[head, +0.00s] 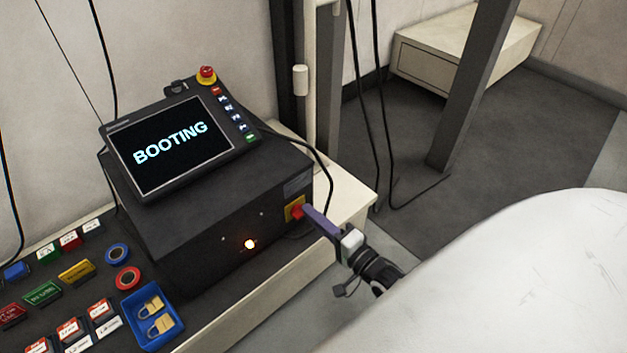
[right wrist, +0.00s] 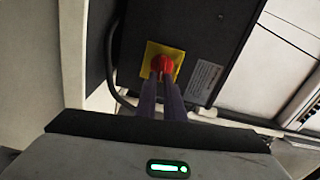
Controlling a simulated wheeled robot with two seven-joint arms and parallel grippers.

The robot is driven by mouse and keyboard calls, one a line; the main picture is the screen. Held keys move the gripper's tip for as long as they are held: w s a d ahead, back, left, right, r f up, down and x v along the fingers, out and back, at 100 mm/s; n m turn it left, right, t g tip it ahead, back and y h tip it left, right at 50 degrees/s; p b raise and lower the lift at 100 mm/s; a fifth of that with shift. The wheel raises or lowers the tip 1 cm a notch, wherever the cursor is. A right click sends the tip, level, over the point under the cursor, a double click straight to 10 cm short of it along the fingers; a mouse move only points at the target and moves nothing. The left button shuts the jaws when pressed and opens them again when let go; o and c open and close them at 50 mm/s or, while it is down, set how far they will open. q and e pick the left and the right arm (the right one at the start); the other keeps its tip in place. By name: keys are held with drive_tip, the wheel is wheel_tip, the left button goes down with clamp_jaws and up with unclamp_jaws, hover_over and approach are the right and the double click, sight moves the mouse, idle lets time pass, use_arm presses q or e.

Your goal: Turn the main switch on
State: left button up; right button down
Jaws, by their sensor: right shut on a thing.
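The main switch is a red rotary knob on a yellow plate (head: 291,209), on the right side of the black control box (head: 205,240). The switch (right wrist: 163,65) also shows in the right wrist view, straight ahead of my fingers. My right gripper (head: 304,211) has its purple fingers shut on the red knob. The fingers cover part of the knob, so its exact angle is hard to tell. The teach pendant screen (head: 170,144) on top of the box reads "BOOTING", and an orange-white lamp (head: 250,244) glows on the box's front. My left gripper is not in view.
A blue tray (head: 133,308) with brass padlocks, coloured tags and red and blue rings lie on the bench left of the box. Black cables hang by the post behind. A large white rounded surface (head: 530,280) fills the lower right.

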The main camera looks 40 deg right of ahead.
drive_tip(key=shift+f+m, duration=0.15)
drive_tip(key=shift+m, duration=0.45)
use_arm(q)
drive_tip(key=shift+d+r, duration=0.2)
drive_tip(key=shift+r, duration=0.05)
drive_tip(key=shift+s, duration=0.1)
use_arm(e)
drive_tip(key=shift+m, duration=0.3)
drive_tip(key=c, duration=1.9)
unclamp_jaws()
drive_tip(key=shift+o, duration=0.2)
use_arm(q)
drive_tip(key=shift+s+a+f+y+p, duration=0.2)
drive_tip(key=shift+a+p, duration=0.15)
drive_tip(key=shift+p, duration=0.2)
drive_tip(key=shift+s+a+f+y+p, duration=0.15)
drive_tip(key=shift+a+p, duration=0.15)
drive_tip(key=shift+p, duration=0.25)
use_arm(e)
drive_tip(key=s, duration=1)
drive_tip(key=shift+s+d, duration=0.15)
drive_tip(key=shift+d, duration=0.25)
